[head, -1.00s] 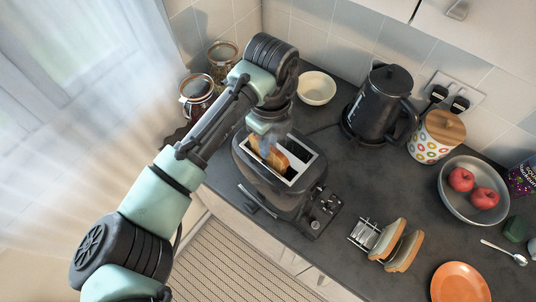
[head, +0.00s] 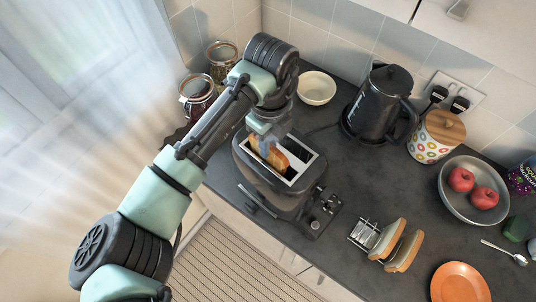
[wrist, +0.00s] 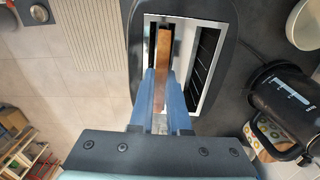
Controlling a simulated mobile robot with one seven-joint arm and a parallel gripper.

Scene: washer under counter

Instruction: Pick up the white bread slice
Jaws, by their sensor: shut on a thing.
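A browned bread slice (head: 278,158) stands on edge in one slot of the black toaster (head: 262,178). In the wrist view the same slice (wrist: 164,45) runs between the blue fingers of my gripper (wrist: 166,88). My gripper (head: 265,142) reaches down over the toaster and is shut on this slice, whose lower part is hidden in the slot. The other slot looks empty in the wrist view. Two pale slices with brown crusts, a nearer slice (head: 388,239) and a farther right slice (head: 405,252), stand tilted in the wire toast rack (head: 361,234).
A black kettle (head: 376,105) and a patterned canister (head: 436,137) stand along the wall. A cream bowl (head: 317,88) and glass jars (head: 197,96) are behind the toaster. A metal bowl with apples (head: 455,204) and an orange plate (head: 460,284) lie right.

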